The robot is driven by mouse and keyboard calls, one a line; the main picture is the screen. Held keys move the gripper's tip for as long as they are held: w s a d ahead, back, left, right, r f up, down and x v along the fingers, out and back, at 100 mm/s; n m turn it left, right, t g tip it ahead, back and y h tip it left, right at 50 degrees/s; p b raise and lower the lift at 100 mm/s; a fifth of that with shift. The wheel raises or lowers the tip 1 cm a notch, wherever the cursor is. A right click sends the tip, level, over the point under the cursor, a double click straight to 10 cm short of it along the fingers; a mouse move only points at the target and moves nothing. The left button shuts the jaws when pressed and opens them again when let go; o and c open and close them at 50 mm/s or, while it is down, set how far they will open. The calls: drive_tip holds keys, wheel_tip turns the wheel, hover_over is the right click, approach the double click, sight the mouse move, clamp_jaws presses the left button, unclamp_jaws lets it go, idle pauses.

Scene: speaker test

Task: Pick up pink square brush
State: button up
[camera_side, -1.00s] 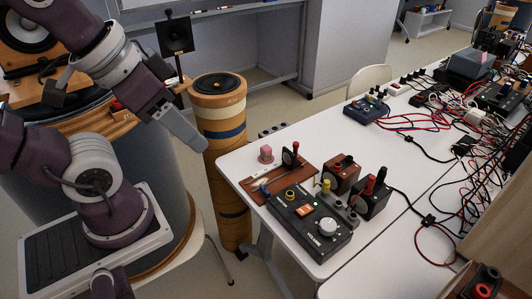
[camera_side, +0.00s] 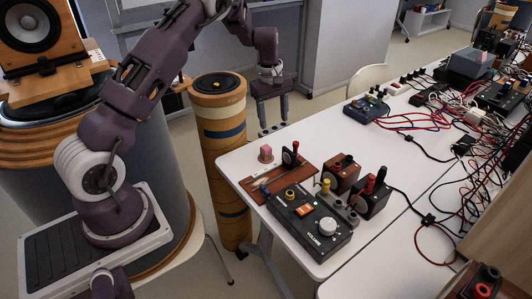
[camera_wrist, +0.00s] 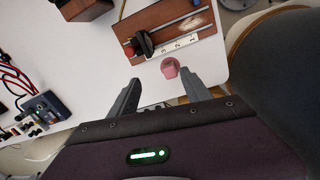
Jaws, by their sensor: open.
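A small pink block (camera_side: 265,153), which fits the pink square brush, stands on the near-left corner area of the white table, beside a brown wooden board. In the wrist view the pink block (camera_wrist: 170,68) lies ahead of the fingertips, nearer the right one, and nothing touches it. My gripper (camera_side: 272,122) is open and empty, fingers pointing down, behind the table's far edge and apart from the block. In the wrist view my gripper (camera_wrist: 161,84) shows both fingers spread wide.
The brown wooden board (camera_side: 282,180) with a black slider stands close to the block. A black volume box (camera_side: 308,222) and brown terminal boxes (camera_side: 341,175) stand on the table. A tall striped cylinder (camera_side: 224,150) rises left of the table. Red cables (camera_side: 410,120) lie farther right.

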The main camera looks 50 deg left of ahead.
drive_tip(key=n+g, duration=0.1)
drive_tip(key=n, duration=0.1)
hover_over(266, 147)
wheel_tip(266, 147, down, 10)
drive_tip(key=shift+s+d+r, duration=0.1)
wheel_tip(266, 147, down, 7)
drive_tip(key=shift+r, duration=0.1)
clamp_jaws()
wheel_tip(266, 147, up, 10)
drive_tip(key=shift+r, duration=0.1)
